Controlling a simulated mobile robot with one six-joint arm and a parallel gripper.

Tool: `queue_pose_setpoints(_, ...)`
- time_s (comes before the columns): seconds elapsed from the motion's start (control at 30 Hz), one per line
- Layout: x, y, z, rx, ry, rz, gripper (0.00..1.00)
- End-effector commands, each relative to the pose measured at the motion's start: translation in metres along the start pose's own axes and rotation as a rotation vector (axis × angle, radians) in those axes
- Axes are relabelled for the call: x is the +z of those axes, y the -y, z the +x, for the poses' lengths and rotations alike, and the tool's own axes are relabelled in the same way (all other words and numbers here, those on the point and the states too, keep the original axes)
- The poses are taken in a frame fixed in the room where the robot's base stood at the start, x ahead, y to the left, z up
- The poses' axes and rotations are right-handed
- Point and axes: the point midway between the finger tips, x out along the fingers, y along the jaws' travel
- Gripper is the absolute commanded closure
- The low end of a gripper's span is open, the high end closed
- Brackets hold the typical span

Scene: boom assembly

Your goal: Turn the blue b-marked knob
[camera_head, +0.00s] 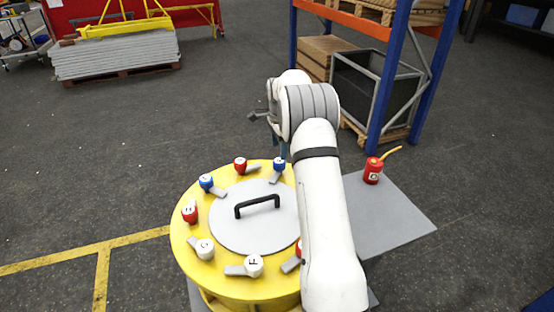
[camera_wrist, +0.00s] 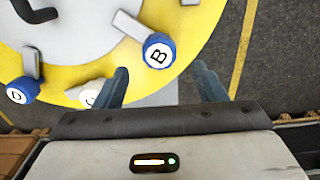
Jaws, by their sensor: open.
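The blue knob marked B (camera_wrist: 157,52) sits on the yellow drum top (camera_wrist: 198,28) in the wrist view, with its grey lever pointing up and left. In the head view it appears to be the blue knob (camera_head: 279,164) at the far side of the drum, partly beside my arm; its letter is unreadable there. My gripper (camera_wrist: 162,85) is open and empty. Its two fingers are spread wide, with the B knob ahead of and between them in the picture, apart from both. In the head view the fingers are mostly hidden by my wrist.
A blue knob marked D (camera_wrist: 22,90) and a white knob (camera_wrist: 92,94) are nearby. Several other knobs ring the drum (camera_head: 181,240), around a lid with a black handle (camera_head: 257,206). A shelf rack (camera_head: 389,80) stands behind.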

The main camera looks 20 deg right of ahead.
Motion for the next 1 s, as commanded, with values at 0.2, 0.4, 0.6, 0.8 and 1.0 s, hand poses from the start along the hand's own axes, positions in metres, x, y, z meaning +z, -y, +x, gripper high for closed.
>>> queue_pose_setpoints(0.2, 0.0, -0.002, 0.034, 0.004, 0.001, -0.001, 0.36)
queue_pose_setpoints(0.4, 0.0, -0.001, 0.059, 0.003, 0.001, -0.001, 0.36)
queue_pose_setpoints(0.6, -0.001, -0.001, 0.067, 0.0, 0.0, -0.001, 0.36)
queue_pose_setpoints(0.8, -0.001, -0.001, 0.067, 0.0, 0.0, -0.001, 0.38)
queue_pose_setpoints(1.0, -0.001, -0.001, 0.067, 0.0, 0.0, 0.0, 0.54)
